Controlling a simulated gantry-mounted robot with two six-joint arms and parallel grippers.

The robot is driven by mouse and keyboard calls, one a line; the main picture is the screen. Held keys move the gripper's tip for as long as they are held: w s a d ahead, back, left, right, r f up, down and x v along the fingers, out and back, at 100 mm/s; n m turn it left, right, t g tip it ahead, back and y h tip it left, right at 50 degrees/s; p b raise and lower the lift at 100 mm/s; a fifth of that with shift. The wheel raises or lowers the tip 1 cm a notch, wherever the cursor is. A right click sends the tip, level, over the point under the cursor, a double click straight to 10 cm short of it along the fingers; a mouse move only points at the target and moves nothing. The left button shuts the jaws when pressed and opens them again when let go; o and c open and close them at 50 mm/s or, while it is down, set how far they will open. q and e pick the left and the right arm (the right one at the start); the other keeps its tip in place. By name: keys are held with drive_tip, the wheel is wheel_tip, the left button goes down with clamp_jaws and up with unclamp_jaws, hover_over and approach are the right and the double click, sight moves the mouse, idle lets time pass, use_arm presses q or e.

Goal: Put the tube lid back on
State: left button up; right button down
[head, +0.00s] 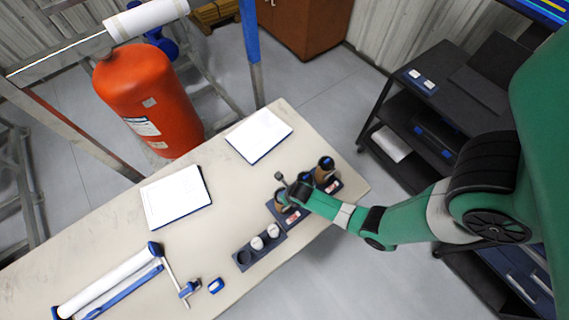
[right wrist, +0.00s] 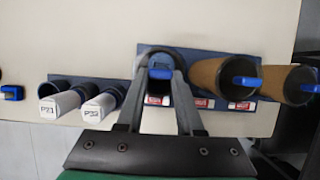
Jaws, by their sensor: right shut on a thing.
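My right gripper (right wrist: 160,78) is shut on a blue tab (right wrist: 160,72), which looks like the handle of the tube lid. A dark round rim (right wrist: 170,54) shows just behind the fingertips; I cannot tell whether the lid is seated or held clear. Two brown tubes (right wrist: 206,76) (right wrist: 272,82) with dark ends and blue tabs stand to the right in the right wrist view. In the head view the gripper (head: 288,192) is over the row of tubes (head: 326,172) on the bench, and partly hides it. My left gripper is not in view.
A dark rack (head: 245,258) with white-capped vials (head: 257,243) stands beside the tube row. Two white-paper clipboards (head: 258,135) (head: 176,198), a roll holder (head: 110,285) and a small blue item (head: 216,285) lie on the bench. The bench's near edge lies under my right arm.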

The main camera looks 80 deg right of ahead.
idle(0.3)
drive_tip(key=shift+c, duration=2.3)
unclamp_jaws()
drive_tip(key=o, duration=0.5)
drive_tip(key=shift+c, duration=0.2)
wheel_tip(320, 180, up, 5)
drive_tip(key=p, duration=0.5)
wheel_tip(320, 180, up, 2)
